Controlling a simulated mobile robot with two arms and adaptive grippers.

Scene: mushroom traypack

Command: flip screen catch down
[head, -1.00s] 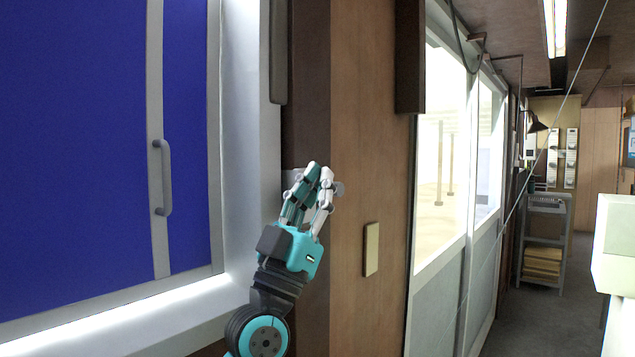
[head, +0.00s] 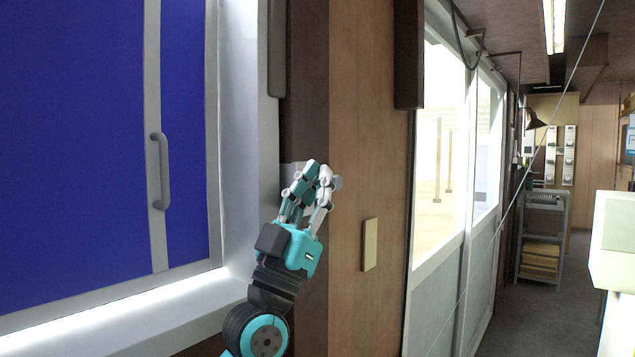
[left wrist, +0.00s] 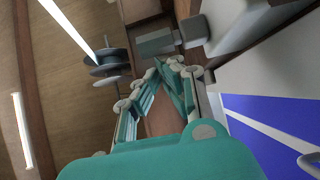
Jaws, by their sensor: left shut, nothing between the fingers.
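A grey metal piece (head: 291,171), which looks like the catch, sits on the dark edge of the wooden post beside the window frame. In the left wrist view it appears as a grey block (left wrist: 156,42) just beyond the fingertips. My left gripper (head: 319,170) is shut and empty, its fingers pointing up in front of the post. In the left wrist view its fingertips (left wrist: 167,66) meet close to the block; I cannot tell whether they touch it. The gripper partly hides the piece in the head view. The blue screen (head: 75,150) fills the window at left. My right gripper is not in view.
The blue screen has a grey pull handle (head: 160,170). A light switch plate (head: 370,244) is on the wooden post (head: 370,140) right of my gripper. A glazed partition (head: 445,150) runs back along the corridor, with a shelf rack (head: 541,235) farther off.

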